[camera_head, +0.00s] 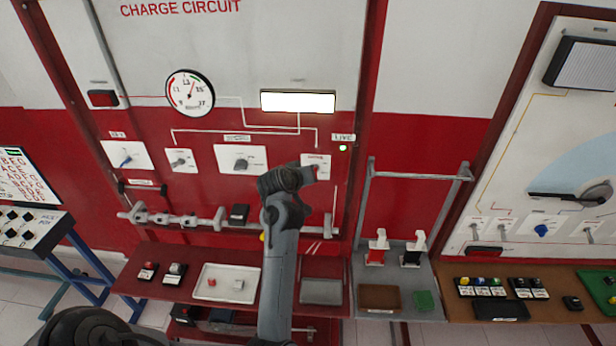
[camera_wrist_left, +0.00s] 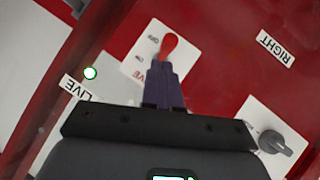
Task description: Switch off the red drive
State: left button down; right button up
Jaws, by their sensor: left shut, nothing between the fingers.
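A white switch plate (camera_head: 312,159) with a small red lever sits on the red panel. A green lamp (camera_head: 343,148) beside the LIVE label is lit. My right gripper is not in view.
A lit white display (camera_head: 298,101) is above. Below are a horizontal bar (camera_head: 170,218) and a shelf with a white tray (camera_head: 226,283).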

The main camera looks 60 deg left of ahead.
pick_arm(q)
jog(key=shift+r+p, duration=0.4)
jog(key=shift+r, duration=0.2)
jog(key=s+f+p+v, duration=0.1)
jog(key=p+v, duration=0.1)
jog(key=v, duration=1.1)
jog(key=shift+f, duration=0.2)
